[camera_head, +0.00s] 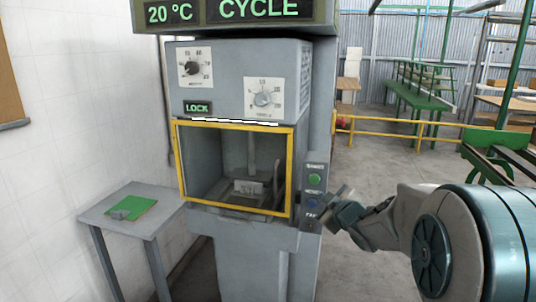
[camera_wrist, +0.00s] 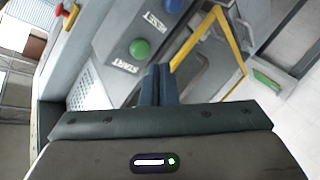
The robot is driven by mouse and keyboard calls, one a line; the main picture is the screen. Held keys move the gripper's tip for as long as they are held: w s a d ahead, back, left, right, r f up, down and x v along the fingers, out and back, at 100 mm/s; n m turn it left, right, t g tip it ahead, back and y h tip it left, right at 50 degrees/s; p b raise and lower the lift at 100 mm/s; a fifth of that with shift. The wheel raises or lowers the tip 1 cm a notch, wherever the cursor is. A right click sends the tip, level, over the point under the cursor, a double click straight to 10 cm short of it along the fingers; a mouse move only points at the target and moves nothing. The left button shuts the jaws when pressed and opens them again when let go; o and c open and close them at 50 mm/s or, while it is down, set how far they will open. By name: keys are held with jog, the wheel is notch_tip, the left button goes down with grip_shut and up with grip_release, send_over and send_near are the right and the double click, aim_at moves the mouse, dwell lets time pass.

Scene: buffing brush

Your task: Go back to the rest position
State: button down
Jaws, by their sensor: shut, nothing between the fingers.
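My gripper (camera_head: 339,204) is beside the right side of the grey machine (camera_head: 240,75), near its button panel (camera_head: 313,195). In the wrist view my gripper's fingers (camera_wrist: 159,84) are together with nothing between them. A green button (camera_wrist: 139,48) labelled START is just beyond the fingertips, and a blue button (camera_wrist: 174,5) labelled RESET shows at the top edge. The gap between the fingertips and the panel is hard to judge. The yellow-framed door (camera_head: 292,170) has a dark chamber behind it, with a pale object (camera_head: 247,187) inside. The machine's small display reads LOCK.
A yellow railing (camera_head: 385,118) and green benches (camera_head: 415,95) are behind to the right. Open floor lies between the railing and my arm.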

jog(key=s+a+f+m+g+h, duration=0.1)
jog(key=s+f+m+g, duration=0.2)
jog(key=s, duration=0.7)
jog(key=s+a+f+m+g+h, duration=0.1)
jog(key=s+m+g, duration=0.3)
jog(key=s, duration=0.7)
jog(key=s+a+f+m+g+h, duration=0.1)
jog(key=s+f+m+g, duration=0.3)
jog(key=s, duration=0.7)
jog(key=shift+f+g, duration=0.35)
jog(key=shift+g, duration=0.15)
